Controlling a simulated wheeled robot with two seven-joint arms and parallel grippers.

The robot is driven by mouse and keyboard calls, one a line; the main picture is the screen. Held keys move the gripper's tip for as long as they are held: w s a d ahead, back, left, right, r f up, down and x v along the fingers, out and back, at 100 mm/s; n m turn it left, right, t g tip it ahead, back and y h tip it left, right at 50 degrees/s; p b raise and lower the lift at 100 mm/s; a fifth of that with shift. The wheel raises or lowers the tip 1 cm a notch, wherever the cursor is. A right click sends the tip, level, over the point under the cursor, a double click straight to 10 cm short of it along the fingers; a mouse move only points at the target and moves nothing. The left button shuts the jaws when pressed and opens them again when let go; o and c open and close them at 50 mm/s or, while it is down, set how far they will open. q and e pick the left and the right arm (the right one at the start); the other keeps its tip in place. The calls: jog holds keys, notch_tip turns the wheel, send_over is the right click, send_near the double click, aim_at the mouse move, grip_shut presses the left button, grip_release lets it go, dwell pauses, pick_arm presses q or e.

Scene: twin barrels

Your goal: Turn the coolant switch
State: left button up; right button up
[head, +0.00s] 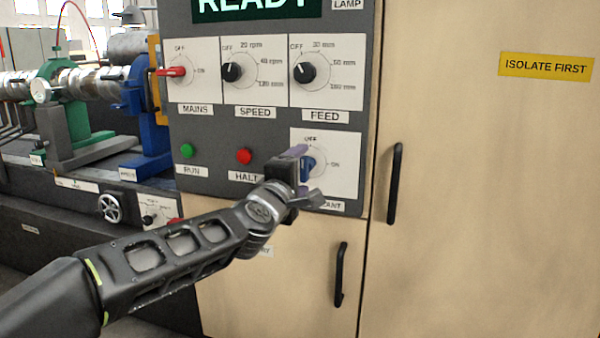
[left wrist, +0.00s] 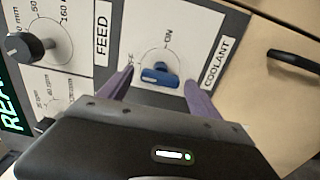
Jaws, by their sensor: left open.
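The coolant switch (head: 308,166) is a blue knob on a white plate at the lower right of the grey panel, with OFF above and ON at its right. It also shows in the left wrist view (left wrist: 160,77), where its bar lies roughly in line with OFF. My left gripper (head: 307,176) is open in front of the switch and partly hides it and its COOLANT label in the head view. In the left wrist view its purple fingers (left wrist: 160,84) stand on either side of the knob, with gaps on both sides. My right gripper is not in view.
Above are the red mains switch (head: 173,71), black speed knob (head: 232,72) and black feed knob (head: 305,72). A green button (head: 187,150) and red button (head: 244,156) sit left of my gripper. Black door handles (head: 395,184) (head: 341,274) stick out at right and below.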

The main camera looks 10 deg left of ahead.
pick_arm(q)
jog(key=s, duration=0.7)
jog(key=shift+s+a, duration=0.25)
jog(key=shift+s, duration=0.1)
jog(key=s+d+f+m+g+h, duration=0.1)
jog(key=d+f+m+g, duration=0.2)
jog(key=f, duration=0.9)
jog(key=s+d+f+m+g, duration=0.15)
jog(key=f+m, duration=0.35)
jog(key=f, duration=0.7)
jog(key=d+f+m+g+h, duration=0.1)
jog(key=d+f+m+g, duration=0.3)
jog(key=f, duration=0.8)
jog(key=s+d+f+m+g, duration=0.1)
jog(key=s+f+m+g, duration=0.1)
jog(key=s+f, duration=0.5)
jog(key=s+f+m+g, duration=0.1)
jog(key=s+f, duration=0.3)
jog(key=f, duration=0.7)
jog(key=s+d+f+g+h, duration=0.1)
jog(key=s+f+g, duration=0.2)
jog(key=s+f, duration=0.45)
jog(key=s+d+f+g, duration=0.1)
jog(key=s+f+g, duration=0.3)
jog(key=s, duration=0.7)
notch_tip(320, 180, up, 16)
jog(key=t+p, duration=0.1)
jog(key=p, duration=1.6)
jog(key=shift+f+m, duration=0.25)
jog(key=shift+m, duration=0.05)
